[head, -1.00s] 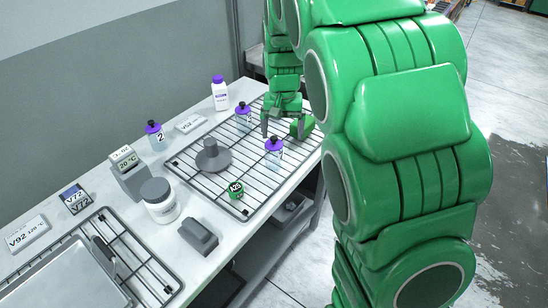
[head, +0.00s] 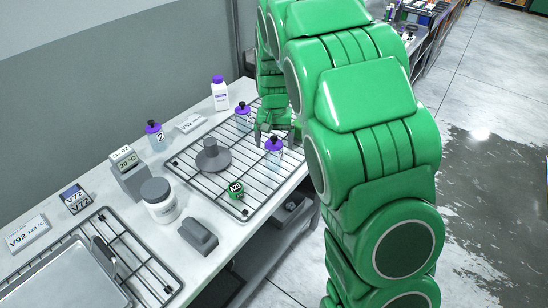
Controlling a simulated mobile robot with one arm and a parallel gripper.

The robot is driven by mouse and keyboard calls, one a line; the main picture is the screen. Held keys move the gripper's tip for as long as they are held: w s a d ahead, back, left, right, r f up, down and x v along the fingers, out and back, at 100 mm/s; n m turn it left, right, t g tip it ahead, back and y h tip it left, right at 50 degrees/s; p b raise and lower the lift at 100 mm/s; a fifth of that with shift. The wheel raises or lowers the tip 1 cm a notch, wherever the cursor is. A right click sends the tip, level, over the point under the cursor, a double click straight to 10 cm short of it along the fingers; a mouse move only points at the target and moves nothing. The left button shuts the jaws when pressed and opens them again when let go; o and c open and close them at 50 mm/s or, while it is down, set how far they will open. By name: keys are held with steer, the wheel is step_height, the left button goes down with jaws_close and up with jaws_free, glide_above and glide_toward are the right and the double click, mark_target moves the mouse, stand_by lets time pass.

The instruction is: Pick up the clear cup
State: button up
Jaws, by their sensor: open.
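I cannot make out a plain open clear cup. Several see-through containers with purple tops stand on the bench: one near the front right of the wire rack (head: 274,151), one at the rack's back (head: 243,118), and one left of the rack (head: 156,136). My gripper (head: 275,136) is open and points down over the rack's right part, beside the front right container and partly behind its purple top. I see nothing held between the fingers. Whether a finger touches that container cannot be told. My arm hides the bench's far right end.
A grey funnel-like piece (head: 212,156) and a small green block (head: 236,189) sit on the rack. A white jar (head: 160,205), a grey block (head: 197,236) and a white bottle (head: 220,95) stand on the bench. A metal tray (head: 70,280) is front left.

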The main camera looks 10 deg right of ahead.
step_height(320, 180, down, 3)
steer(key=shift+s+f, duration=0.1)
steer(key=shift+f, duration=0.05)
steer(key=shift+c, duration=0.3)
steer(key=c, duration=1.1)
steer(key=shift+c, duration=0.2)
